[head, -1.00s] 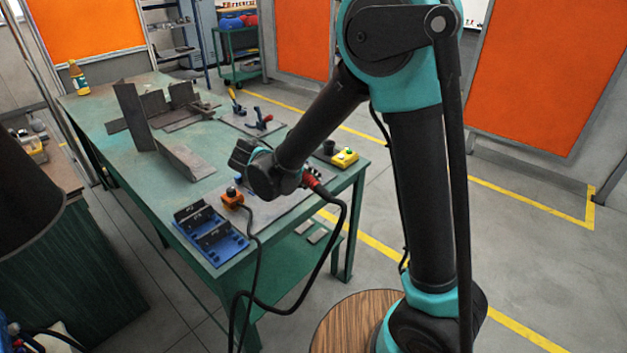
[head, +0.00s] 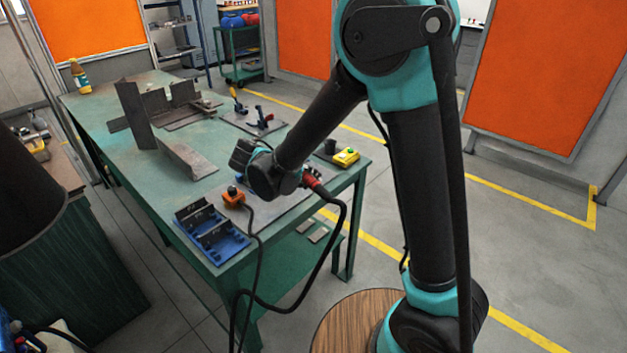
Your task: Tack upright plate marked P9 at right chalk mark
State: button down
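Several grey steel plates stand and lie on the green welding table (head: 95,108). A tall plate (head: 134,115) stands upright near the table's middle, and a long low plate (head: 186,158) runs from its foot towards me. Smaller upright plates (head: 184,92) stand behind. No P9 marking or chalk mark is legible at this size. My gripper (head: 243,152) is over the table's right part, beyond my wrist, which hides most of it. I cannot tell its fingers apart or whether it holds anything.
A blue rack (head: 222,243) holding dark plates sits at the near table edge, beside an orange device (head: 233,197) with a cable. A yellow button box (head: 346,157) is at the right edge. Clamps (head: 262,121) stand behind my wrist. A bottle (head: 80,77) stands at the far left corner.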

jog(key=shift+a+f, duration=0.1)
jog(key=shift+f, duration=0.05)
jog(key=shift+w+a+f, duration=0.55)
jog(key=shift+a+f, duration=0.05)
jog(key=shift+f, duration=0.2)
jog(key=shift+s+a, duration=0.35)
jog(key=shift+s, duration=0.1)
dwell(1.8)
jog(key=s+d+r, duration=0.2)
jog(key=r, duration=0.1)
jog(key=shift+d+r, duration=0.3)
notch_tip(320, 180, up, 6)
dwell(0.7)
dwell(0.5)
jog(key=shift+s, duration=0.1)
dwell(0.4)
